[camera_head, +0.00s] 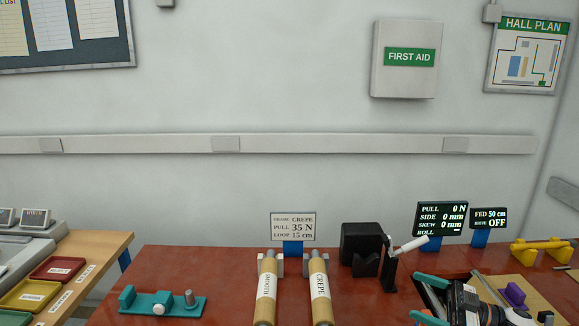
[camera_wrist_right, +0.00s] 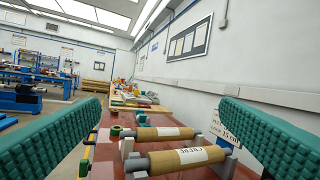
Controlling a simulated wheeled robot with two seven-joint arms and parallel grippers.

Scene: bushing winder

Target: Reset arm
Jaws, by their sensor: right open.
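My right gripper (camera_head: 414,297) is at the lower right of the head view. Its teal fingers are spread and point left, with nothing between them. In the right wrist view the two ridged fingers frame an empty gap (camera_wrist_right: 160,108). Beyond the gap lie two tan rolls, labelled SMOOTH (camera_head: 266,290) and CREPE (camera_head: 320,290), side by side in grey holders. The crepe roll also shows in the wrist view (camera_wrist_right: 182,161), nearer than the other. The gripper is apart from both rolls. My left gripper is not in view.
The red-brown bench (camera_head: 225,262) carries a teal fixture (camera_head: 160,303), a black block (camera_head: 361,245) and a black stand with a white lever (camera_head: 411,243). Displays (camera_head: 441,219) read pull 0 N and drive OFF (camera_head: 489,218). A yellow fixture (camera_head: 542,246) stands right. Coloured trays (camera_head: 57,268) are left.

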